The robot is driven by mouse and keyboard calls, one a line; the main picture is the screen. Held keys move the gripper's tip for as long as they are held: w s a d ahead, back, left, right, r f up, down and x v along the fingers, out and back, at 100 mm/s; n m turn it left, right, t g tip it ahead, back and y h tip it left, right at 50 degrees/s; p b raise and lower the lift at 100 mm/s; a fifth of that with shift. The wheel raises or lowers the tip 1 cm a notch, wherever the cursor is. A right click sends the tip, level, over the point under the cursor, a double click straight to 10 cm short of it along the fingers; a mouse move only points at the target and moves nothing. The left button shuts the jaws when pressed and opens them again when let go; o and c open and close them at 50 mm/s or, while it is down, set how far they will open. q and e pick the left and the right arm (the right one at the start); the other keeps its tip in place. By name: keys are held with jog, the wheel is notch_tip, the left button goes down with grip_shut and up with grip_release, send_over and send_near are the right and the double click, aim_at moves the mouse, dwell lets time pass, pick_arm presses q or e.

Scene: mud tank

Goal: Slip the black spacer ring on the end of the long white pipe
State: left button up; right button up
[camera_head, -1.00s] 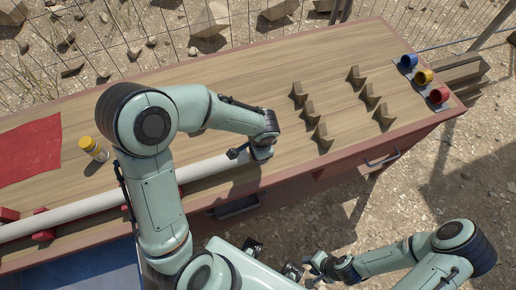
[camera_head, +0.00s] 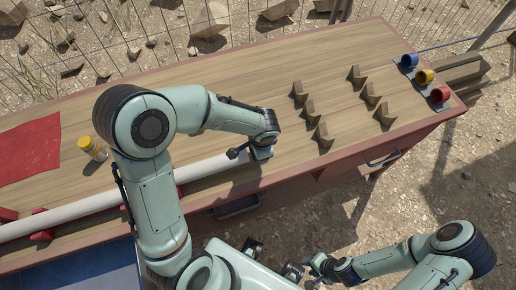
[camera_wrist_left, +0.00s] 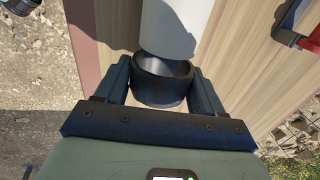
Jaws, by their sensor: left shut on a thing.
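The long white pipe (camera_head: 70,212) lies along the front part of the bench in the head view, passing behind my left arm. Its right end is near my left gripper (camera_head: 250,153). In the left wrist view my left gripper (camera_wrist_left: 162,85) is shut on the black spacer ring (camera_wrist_left: 160,82), which sits between its two fingers. The pipe (camera_wrist_left: 178,25) ends right at the ring's open mouth, roughly in line with it; I cannot tell how far it is inside. The ring is hidden in the head view. My right gripper (camera_head: 300,271) is low, off the bench's front; its fingers are unclear.
Red supports (camera_head: 42,235) hold the pipe at left. A yellow-capped bottle (camera_head: 93,148) and a red mat (camera_head: 30,148) are on the bench's left.

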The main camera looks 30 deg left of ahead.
aim_at(227, 159)
jog(key=shift+s+f, duration=0.1)
jog(key=shift+f, duration=0.05)
pick_arm(q)
jog(key=shift+s, duration=0.1)
jog(key=shift+s+a+b, duration=0.55)
jog(key=shift+s+a, duration=1.1)
jog(key=shift+s, duration=0.2)
jog(key=shift+s+a, duration=1.5)
jog(key=shift+s, duration=0.3)
pick_arm(e)
jog(key=shift+s+f, duration=0.4)
jog(key=shift+f, duration=0.4)
pick_arm(q)
jog(key=shift+a, duration=0.1)
jog(key=o, duration=0.9)
jog(key=p+v, duration=0.2)
jog(key=v, duration=1.1)
jog(key=shift+r, duration=0.2)
pick_arm(e)
jog(key=w+r, duration=0.1)
jog(key=r, duration=0.2)
jog(key=shift+w+r, duration=0.1)
jog(key=shift+w, duration=0.3)
